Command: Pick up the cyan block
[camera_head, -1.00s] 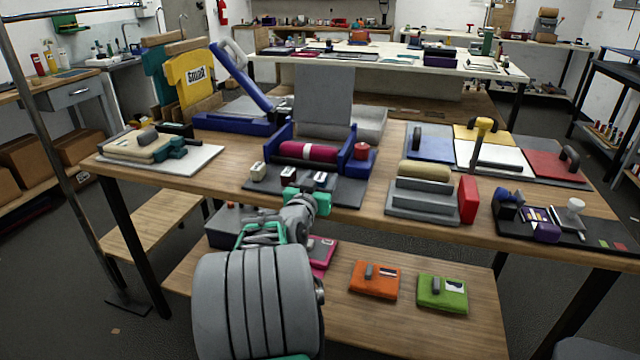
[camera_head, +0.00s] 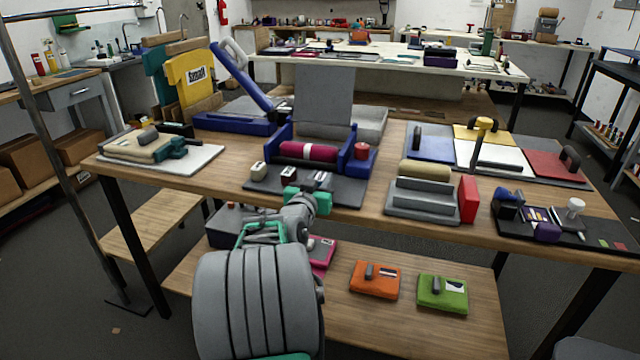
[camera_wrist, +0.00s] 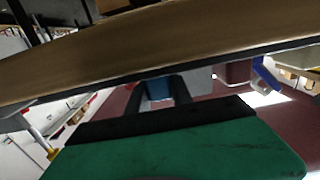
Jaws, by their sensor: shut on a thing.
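My gripper (camera_wrist: 160,97) shows in the wrist view with a green palm and two dark fingers. Its fingers are shut on a small blue block (camera_wrist: 159,87), which fits the cyan block; its shade is dark here. In the head view my gripper (camera_head: 303,190) is at the front edge of the wooden table, by the dark mat of the roller press. The block cannot be made out there, as my wrist covers the spot.
The roller press with a maroon roller (camera_head: 308,152) stands just behind my gripper. A small white block (camera_head: 258,171) is at its left, a grey stepped stand (camera_head: 422,199) at its right. Orange (camera_head: 374,280) and green (camera_head: 442,293) pads lie on the lower shelf.

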